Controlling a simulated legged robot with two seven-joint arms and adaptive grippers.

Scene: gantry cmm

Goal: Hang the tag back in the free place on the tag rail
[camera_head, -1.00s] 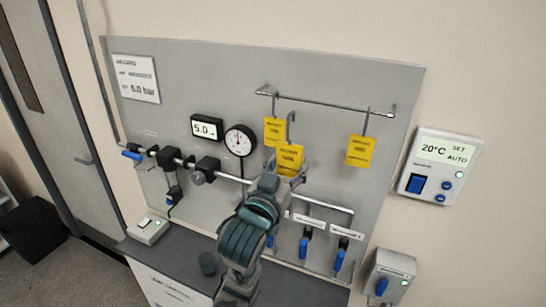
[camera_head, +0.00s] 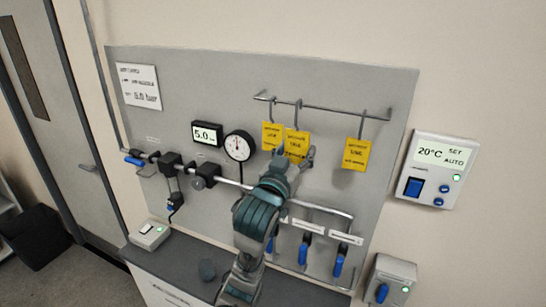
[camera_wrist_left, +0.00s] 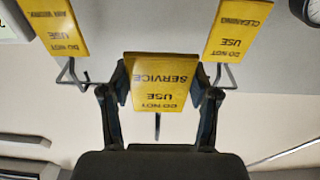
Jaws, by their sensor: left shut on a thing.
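My left gripper (camera_head: 295,157) is shut on a yellow tag (camera_head: 297,142) by its lower part. In the left wrist view the held tag (camera_wrist_left: 160,82) appears upside down between the fingers and reads "DO NOT USE SERVICE". Its hook points up to the tag rail (camera_head: 330,106); its top overlaps the rail in the head view, but I cannot tell whether it is over the bar. One yellow tag (camera_head: 272,136) hangs close on the left, another (camera_head: 357,154) farther right, with bare rail between it and the held tag. My right gripper is not in view.
Below the rail are a round gauge (camera_head: 239,146), a pipe with black fittings, and several blue-handled valves (camera_head: 305,250). A thermostat panel (camera_head: 437,170) is on the wall at right. A dark counter (camera_head: 190,262) runs below the board.

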